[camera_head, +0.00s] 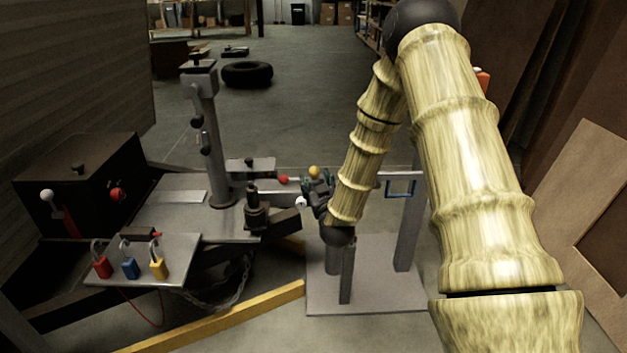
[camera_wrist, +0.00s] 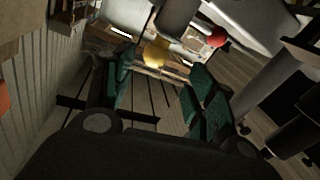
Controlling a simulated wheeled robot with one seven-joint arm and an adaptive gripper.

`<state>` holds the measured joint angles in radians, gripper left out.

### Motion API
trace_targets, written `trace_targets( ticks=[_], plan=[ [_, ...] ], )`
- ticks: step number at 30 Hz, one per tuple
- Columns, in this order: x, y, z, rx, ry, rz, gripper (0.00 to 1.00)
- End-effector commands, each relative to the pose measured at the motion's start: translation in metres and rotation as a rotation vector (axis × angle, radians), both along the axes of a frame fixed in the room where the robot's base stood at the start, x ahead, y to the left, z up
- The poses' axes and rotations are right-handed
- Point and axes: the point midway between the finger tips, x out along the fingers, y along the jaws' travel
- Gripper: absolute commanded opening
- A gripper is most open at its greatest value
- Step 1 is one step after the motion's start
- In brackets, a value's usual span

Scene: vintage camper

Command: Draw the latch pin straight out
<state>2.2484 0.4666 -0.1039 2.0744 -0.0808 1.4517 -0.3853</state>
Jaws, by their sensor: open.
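My gripper (camera_head: 317,187) is at the coupling end of the trailer frame, fingers pointing away from me. In the wrist view my gripper (camera_wrist: 160,82) is open, its green finger pads apart. A yellow knob (camera_head: 314,172) shows just past the fingertips; in the wrist view the knob (camera_wrist: 157,53) appears in the gap between the pads, apart from both. A red knob (camera_head: 283,180) is to its left; it also shows in the wrist view (camera_wrist: 216,37). A white knob (camera_head: 301,203) is nearer me. I cannot tell which knob belongs to the latch pin; its shaft is not clear.
An upright jack post (camera_head: 208,150) and a dark fitting (camera_head: 256,209) stand left of my gripper. A blue frame (camera_head: 400,188) hangs at the right. A tray (camera_head: 180,274) holds red, blue and yellow padlocks. A black box (camera_head: 82,187) is far left.

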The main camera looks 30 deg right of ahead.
Motion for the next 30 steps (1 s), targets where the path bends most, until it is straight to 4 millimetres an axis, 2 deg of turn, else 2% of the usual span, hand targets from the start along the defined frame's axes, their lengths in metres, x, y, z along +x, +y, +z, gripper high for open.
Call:
trace_targets(
  ticks=[3, 10, 21, 30],
  plan=[
    [0.011, -0.004, -0.001, 0.001, -0.001, 0.0, 0.56],
    [0.022, -0.011, -0.002, 0.001, 0.0, 0.0, 0.56],
    [0.059, -0.03, -0.002, 0.0, 0.0, 0.0, 0.56],
    [0.062, -0.031, 0.0, 0.001, 0.002, 0.001, 0.56]
  ],
)
